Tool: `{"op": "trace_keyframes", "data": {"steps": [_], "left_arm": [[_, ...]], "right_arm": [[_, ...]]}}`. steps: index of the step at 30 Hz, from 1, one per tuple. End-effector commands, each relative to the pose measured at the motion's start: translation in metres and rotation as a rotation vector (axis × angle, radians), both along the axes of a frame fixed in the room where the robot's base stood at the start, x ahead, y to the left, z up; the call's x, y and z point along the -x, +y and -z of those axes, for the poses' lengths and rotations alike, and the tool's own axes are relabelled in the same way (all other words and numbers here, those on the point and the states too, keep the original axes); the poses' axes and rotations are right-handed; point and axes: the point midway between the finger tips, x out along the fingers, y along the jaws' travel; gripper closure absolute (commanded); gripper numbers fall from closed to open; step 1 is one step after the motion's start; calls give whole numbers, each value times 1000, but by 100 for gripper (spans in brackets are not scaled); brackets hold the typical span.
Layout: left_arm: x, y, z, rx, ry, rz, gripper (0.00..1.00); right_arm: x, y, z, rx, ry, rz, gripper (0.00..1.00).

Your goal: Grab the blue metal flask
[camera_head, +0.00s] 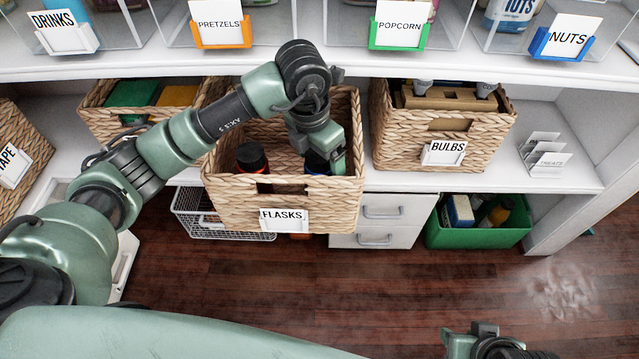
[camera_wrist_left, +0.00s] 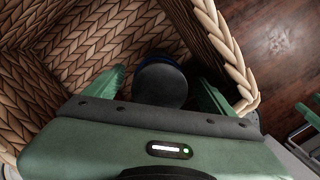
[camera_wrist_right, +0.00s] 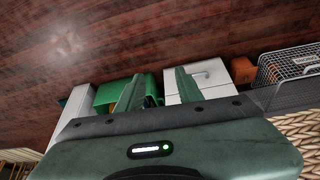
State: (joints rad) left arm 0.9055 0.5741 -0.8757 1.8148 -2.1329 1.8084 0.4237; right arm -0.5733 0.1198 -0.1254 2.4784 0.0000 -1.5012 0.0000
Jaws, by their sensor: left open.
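The wicker basket labelled FLASKS (camera_head: 225,205) sits pulled forward on the middle shelf. My left gripper (camera_head: 325,165) reaches down inside its right part. The blue flask (camera_head: 316,164) stands there, mostly hidden under my gripper. In the left wrist view its dark round cap with a blue edge (camera_wrist_left: 160,84) lies between my two open green fingers (camera_wrist_left: 158,90). I cannot tell whether the fingers touch it. A dark flask with a red band (camera_head: 252,158) stands in the basket's left part. My right gripper (camera_wrist_right: 160,92) is open and empty, low over the floor.
A BULBS basket (camera_head: 400,140) stands to the right, and another basket (camera_head: 97,122) to the left. The upper shelf edge (camera_head: 350,65) runs close above my left arm. A green bin (camera_head: 470,238) and white drawers (camera_head: 385,213) are below. The wooden floor is clear.

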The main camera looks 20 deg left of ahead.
Motion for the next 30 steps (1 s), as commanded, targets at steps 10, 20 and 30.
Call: {"op": "trace_keyframes", "data": {"steps": [10, 20, 30], "left_arm": [[-5, -2, 30, 1, 0, 0, 15], [-5, -2, 29, 0, -1, 0, 48], [-5, -2, 28, 1, -3, 0, 96]], "right_arm": [[-40, 12, -12, -38, -180, -15, 64], [-40, 12, -12, -38, -182, -15, 64], [-40, 12, -13, -37, -181, -15, 64]]}}
